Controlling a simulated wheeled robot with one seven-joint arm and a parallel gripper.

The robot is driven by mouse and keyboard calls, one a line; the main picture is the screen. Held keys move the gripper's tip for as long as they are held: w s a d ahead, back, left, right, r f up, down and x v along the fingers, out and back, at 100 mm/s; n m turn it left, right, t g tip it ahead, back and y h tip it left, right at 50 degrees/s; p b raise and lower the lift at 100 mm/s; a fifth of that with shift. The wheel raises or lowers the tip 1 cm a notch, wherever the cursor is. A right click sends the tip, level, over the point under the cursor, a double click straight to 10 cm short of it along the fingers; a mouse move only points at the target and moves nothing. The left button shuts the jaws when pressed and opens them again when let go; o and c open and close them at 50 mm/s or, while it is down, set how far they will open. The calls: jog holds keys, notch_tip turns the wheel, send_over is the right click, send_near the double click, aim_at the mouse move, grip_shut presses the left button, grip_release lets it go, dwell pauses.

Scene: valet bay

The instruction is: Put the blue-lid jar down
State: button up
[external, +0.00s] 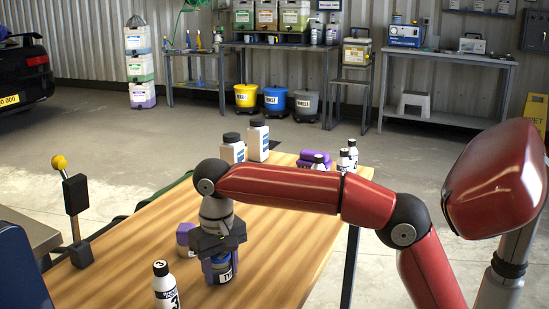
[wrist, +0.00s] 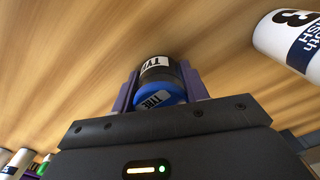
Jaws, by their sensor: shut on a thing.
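The blue-lid jar (wrist: 160,96) is between the purple fingers of my gripper (wrist: 158,90) in the wrist view. It has a bright blue lid and a dark body with a white label beginning "TY". My gripper (external: 221,268) points down over the near part of the wooden table (external: 150,235) and is shut on the jar. In the external view the jar (external: 222,270) shows partly between the fingers, low over the table top. I cannot tell whether its base touches the wood.
A white bottle (external: 165,288) marked 3 stands left of my gripper, and shows in the wrist view (wrist: 290,42). A purple item (external: 184,236) sits close behind my gripper. White black-capped bottles (external: 258,141), folded purple cloths (external: 315,158) and small bottles stand at the far end.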

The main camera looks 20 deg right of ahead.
jog(key=o, duration=1)
jog(key=shift+c, duration=0.2)
notch_tip(320, 180, up, 10)
jog(key=p, duration=0.3)
jog(key=shift+a+r+p, duration=0.1)
jog(key=shift+r+p, duration=0.15)
jog(key=shift+p, duration=0.05)
jog(key=shift+r, duration=0.8)
jog(key=shift+r, duration=0.1)
